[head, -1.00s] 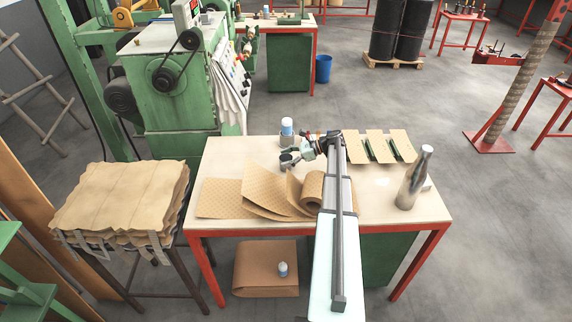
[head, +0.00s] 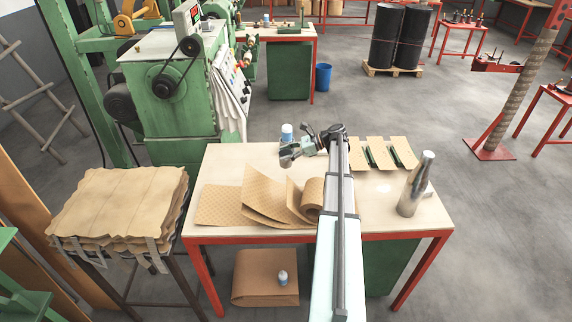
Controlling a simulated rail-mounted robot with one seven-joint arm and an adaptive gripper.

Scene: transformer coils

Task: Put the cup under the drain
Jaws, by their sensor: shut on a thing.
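My gripper (head: 290,154) is over the back left part of the workbench, pointing left. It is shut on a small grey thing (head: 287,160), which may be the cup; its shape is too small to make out. A blue-and-white container (head: 287,131) stands upright just behind my gripper, its lower part hidden. I cannot make out a drain.
The workbench (head: 380,214) carries brown patterned sheets with a roll (head: 262,197), tan slats (head: 381,152) at the back and a silver bottle (head: 415,185) at the right. A green machine (head: 165,85) stands behind left, and a brown stack (head: 115,200) is at the left.

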